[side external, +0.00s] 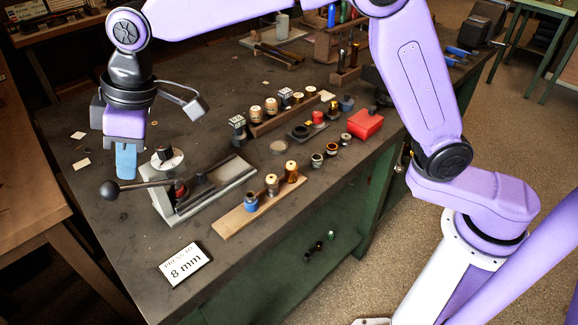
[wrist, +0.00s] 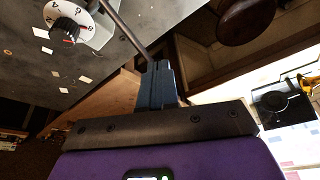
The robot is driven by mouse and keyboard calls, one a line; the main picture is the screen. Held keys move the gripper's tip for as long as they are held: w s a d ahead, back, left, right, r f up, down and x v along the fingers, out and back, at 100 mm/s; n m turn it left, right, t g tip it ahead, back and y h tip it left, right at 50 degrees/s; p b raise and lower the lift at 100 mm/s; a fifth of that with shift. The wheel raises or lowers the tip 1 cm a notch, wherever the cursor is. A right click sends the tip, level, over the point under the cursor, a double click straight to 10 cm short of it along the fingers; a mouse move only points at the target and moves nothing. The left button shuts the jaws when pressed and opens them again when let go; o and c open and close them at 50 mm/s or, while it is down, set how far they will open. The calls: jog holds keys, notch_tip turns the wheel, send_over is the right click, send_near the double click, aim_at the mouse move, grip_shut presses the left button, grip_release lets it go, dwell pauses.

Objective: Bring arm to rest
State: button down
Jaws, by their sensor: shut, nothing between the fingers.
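My gripper (side external: 126,162) hangs at the left of the dark workbench (side external: 110,215), with its blue fingers pointing down and closed together. It holds nothing. In the wrist view the fingers (wrist: 158,75) also show shut. A lever press (side external: 205,190) with a black ball handle (side external: 110,190) stands just right of and below my gripper in the side view. Its round white dial (wrist: 72,18) shows at the upper left of the wrist view. I cannot tell whether the fingers touch the lever.
A wooden strip (side external: 232,216) with several small parts lies right of the press. A card reading 8 mm (side external: 185,264) lies near the front edge. Another rack (side external: 268,124) and a red block (side external: 365,123) stand farther back. A wooden table (side external: 30,190) is at the left.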

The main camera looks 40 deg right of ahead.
jog(key=s+d+f+h, duration=0.1)
jog(key=s+d+f, duration=0.1)
jog(key=s+d, duration=0.7)
jog(key=s+d+f+g+h, duration=0.1)
jog(key=s+d+f, duration=0.1)
jog(key=s+d, duration=0.7)
jog(key=s+d+f+h, duration=0.1)
jog(key=s+d, duration=0.8)
jog(key=d, duration=1)
jog(key=shift+s+f+n+g, duration=0.15)
jog(key=shift+f+n+g, duration=0.15)
jog(key=shift+f, duration=0.6)
